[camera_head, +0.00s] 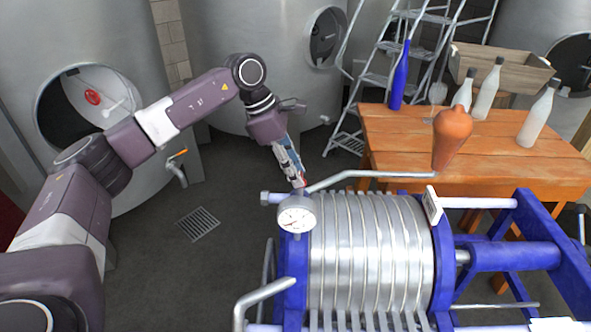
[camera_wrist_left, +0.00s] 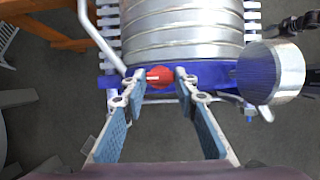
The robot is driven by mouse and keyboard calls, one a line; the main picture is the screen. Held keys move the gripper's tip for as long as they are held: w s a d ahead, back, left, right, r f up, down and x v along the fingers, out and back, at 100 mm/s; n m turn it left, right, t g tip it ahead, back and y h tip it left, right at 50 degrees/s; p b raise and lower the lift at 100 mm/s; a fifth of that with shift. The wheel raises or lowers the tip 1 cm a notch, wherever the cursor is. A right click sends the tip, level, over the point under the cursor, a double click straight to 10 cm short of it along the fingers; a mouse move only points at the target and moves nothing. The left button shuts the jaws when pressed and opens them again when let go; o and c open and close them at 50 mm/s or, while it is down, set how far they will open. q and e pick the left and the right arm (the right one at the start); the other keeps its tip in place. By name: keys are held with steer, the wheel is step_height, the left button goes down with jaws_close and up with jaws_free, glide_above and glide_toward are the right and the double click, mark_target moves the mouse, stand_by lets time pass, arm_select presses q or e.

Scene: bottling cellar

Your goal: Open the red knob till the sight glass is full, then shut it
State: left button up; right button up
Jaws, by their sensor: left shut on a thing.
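The red knob (camera_wrist_left: 160,77) shows in the left wrist view at the blue end plate of the plate filter, with a pale bar across its face. My left gripper (camera_wrist_left: 161,86) is shut on it, with a fingertip at each side. In the head view the left gripper (camera_head: 298,183) reaches down behind the filter's left end, and its fingers mostly hide the knob. A round dial gauge (camera_head: 296,216) sits just in front of it; its silver body (camera_wrist_left: 275,72) shows right of the fingers in the wrist view. I cannot make out the sight glass or its level.
The filter's ribbed silver plates (camera_head: 370,250) and bent pipes stand close to the gripper. A wooden table (camera_head: 490,160) behind holds a blue bottle (camera_head: 399,78), pale bottles and an orange-brown vessel (camera_head: 451,137). Steel tanks and a stepladder (camera_head: 430,55) stand behind; floor left is open.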

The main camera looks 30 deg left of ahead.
arm_select(q)
steer(key=shift+c, duration=0.3)
steer(key=m, duration=0.1)
steer(key=m+g, duration=0.1)
steer(key=m, duration=0.2)
steer(key=shift+w+r+m+g+h, duration=0.15)
steer(key=shift+w+m+g+h, duration=0.15)
steer(key=shift+m+g, duration=0.1)
steer(key=m+g, duration=0.1)
steer(key=m, duration=0.1)
steer(key=shift+w+m, duration=0.1)
steer(key=shift+m, duration=0.2)
steer(key=m+g, duration=0.1)
steer(key=m, duration=0.1)
steer(key=shift+w+d+m, duration=0.1)
steer(key=shift+m, duration=0.3)
steer(key=m, duration=0.2)
steer(key=m+g+y+p, duration=0.1)
steer(key=m, duration=0.1)
steer(key=shift+w+d+r+y, duration=0.1)
steer(key=shift+w+y, duration=0.05)
steer(key=shift+y, duration=0.15)
steer(key=shift+m+g+y+p, duration=0.35)
steer(key=shift+m+p, duration=0.2)
steer(key=shift+m, duration=0.65)
